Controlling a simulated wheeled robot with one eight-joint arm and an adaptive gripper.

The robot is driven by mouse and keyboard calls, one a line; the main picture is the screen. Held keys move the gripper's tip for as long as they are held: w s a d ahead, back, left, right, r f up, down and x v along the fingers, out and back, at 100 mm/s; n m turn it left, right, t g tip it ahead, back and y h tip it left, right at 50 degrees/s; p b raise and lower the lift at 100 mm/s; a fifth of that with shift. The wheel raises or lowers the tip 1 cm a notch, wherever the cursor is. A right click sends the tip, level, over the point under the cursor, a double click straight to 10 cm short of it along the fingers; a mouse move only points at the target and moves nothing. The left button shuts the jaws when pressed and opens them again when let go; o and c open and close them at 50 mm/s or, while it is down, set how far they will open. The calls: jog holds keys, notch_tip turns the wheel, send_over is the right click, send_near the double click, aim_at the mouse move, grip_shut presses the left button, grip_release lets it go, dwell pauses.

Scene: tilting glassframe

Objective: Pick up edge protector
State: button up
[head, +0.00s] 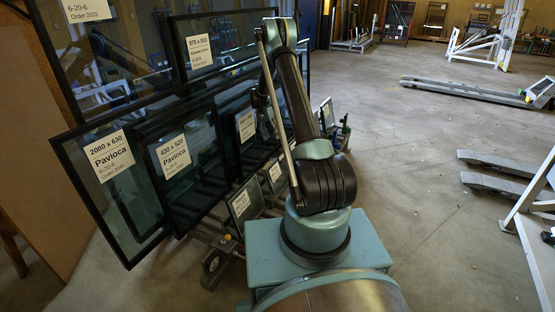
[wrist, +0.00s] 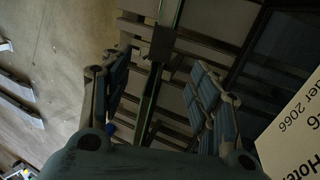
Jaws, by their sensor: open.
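In the wrist view, my gripper (wrist: 158,75) is open, with one padded finger on each side and nothing between the pads that it grips. A small dark block (wrist: 163,43), which looks like the edge protector, sits on a thin greenish glass edge (wrist: 148,105) at the top middle. The block lies beyond the fingertips, roughly in line with the gap between them. The glass edge runs down through that gap. In the head view my arm hides my gripper, and I cannot make out the edge protector there.
Framed glass panes (head: 112,205) with paper labels lean on a rack at the left. In the wrist view, a labelled dark pane (wrist: 295,125) is close on the right and slats (wrist: 215,35) lie behind. Open concrete floor (head: 430,200) stretches to the right in the head view.

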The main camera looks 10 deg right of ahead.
aim_at(277, 154)
jog(key=x, duration=0.7)
jog(key=shift+d+f, duration=0.1)
jog(key=shift+f, duration=0.3)
jog(key=shift+x, duration=2.65)
jog(key=shift+w+a, duration=0.1)
jog(key=shift+a, duration=0.15)
jog(key=c, duration=0.9)
